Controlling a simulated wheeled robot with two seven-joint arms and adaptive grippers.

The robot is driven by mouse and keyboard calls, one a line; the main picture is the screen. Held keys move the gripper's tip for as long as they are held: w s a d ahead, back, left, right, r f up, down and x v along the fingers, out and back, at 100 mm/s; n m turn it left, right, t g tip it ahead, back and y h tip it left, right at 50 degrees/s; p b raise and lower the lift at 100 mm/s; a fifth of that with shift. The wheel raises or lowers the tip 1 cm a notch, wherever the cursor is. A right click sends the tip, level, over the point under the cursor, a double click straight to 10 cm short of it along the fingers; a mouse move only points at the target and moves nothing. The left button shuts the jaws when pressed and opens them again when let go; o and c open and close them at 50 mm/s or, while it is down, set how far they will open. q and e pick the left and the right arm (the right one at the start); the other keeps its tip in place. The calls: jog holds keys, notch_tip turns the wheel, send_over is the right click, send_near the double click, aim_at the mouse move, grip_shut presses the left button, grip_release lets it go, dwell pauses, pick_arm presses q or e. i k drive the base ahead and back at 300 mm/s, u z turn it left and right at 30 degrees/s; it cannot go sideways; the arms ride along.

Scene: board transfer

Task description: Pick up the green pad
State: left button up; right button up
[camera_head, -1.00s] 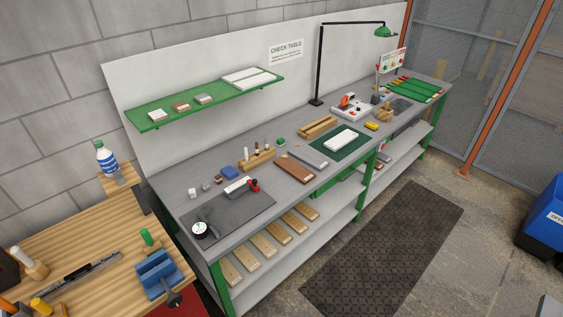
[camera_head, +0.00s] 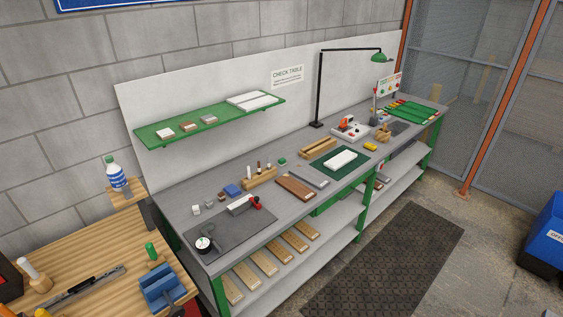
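Neither of my grippers is in view. A small green pad-like block (camera_head: 282,161) lies on the grey check table, just right of the wooden tool holder. A larger, flat, dark green mat (camera_head: 323,167) lies further right on the same table, with a white board (camera_head: 341,159) resting on it. I cannot tell for sure which of the two is the green pad. Nothing is touching the small green block.
The grey check table (camera_head: 182,206) runs along the wall. Near the small block are the wooden tool holder (camera_head: 260,180), a brown board (camera_head: 296,187) and wooden rails (camera_head: 318,148). A wooden bench (camera_head: 85,252) stands at left. Floor around the black mat (camera_head: 388,258) is clear.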

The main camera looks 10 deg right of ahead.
aim_at(282, 161)
jog(key=z, duration=1.65)
jog(key=i, duration=2.9)
